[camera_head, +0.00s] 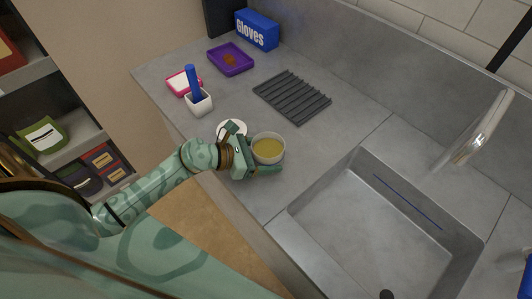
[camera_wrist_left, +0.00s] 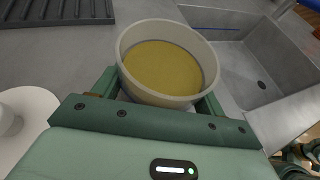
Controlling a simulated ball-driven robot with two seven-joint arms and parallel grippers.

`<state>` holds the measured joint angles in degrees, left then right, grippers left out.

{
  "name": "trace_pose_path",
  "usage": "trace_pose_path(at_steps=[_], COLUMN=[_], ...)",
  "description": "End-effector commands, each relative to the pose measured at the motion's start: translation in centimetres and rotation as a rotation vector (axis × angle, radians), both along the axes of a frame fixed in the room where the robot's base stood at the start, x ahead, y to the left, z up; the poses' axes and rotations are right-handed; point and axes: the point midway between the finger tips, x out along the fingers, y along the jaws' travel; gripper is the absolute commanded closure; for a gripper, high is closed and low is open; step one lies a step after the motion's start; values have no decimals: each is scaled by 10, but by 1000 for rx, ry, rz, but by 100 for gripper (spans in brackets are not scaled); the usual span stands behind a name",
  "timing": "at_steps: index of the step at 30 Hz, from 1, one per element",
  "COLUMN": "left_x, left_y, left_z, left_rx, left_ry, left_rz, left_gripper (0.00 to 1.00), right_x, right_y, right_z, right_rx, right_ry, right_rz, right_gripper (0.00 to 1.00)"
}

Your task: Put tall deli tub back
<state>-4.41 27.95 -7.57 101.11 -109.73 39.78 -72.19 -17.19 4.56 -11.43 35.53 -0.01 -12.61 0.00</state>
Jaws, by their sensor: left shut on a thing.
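A round whitish tub with yellow-brown contents, the deli tub (camera_head: 268,148), is on or just above the grey counter left of the sink. My left gripper (camera_head: 262,154) is shut on it, with one finger on either side. In the left wrist view the tub (camera_wrist_left: 168,62) sits upright between the fingers of the left gripper (camera_wrist_left: 160,95), its open top facing up. Its base is hidden, so I cannot tell whether it touches the counter.
A white round item (camera_head: 231,128) lies close behind my left gripper. A grey ribbed mat (camera_head: 292,97), purple tray (camera_head: 231,59), white holder with a blue item (camera_head: 199,102) and Gloves box (camera_head: 257,29) stand farther back. The sink (camera_head: 375,225) is at right.

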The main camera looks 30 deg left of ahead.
Motion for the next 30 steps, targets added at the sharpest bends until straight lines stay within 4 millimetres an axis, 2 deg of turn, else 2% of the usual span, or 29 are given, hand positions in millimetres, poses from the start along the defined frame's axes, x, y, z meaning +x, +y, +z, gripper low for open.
trace_pose_path(at_steps=[1, 2, 3, 4, 14, 30], left_x=[0, 0, 0, 0, -1, -75], left_y=[0, 0, 0, 0, 1, 66], left_z=[-3, -2, -1, -1, 4, 42], left_rx=[1, 1, 0, 0, 0, 1], left_ry=[1, 1, 0, 0, 0, 3], left_rz=[0, 0, 0, 0, 0, -1], left_gripper=[50, 20, 9, 6, 6, 6], right_x=[0, 0, 0, 0, 1, 4], right_y=[1, 1, 1, 1, 1, 1], right_z=[-2, -1, -1, -1, 3, 10], right_rx=[1, 1, 1, 1, 2, 1], right_ry=[1, 0, 0, 0, -3, -8], right_rz=[0, 0, 0, 0, 0, 0], right_gripper=[64, 64, 64, 64, 64, 64])
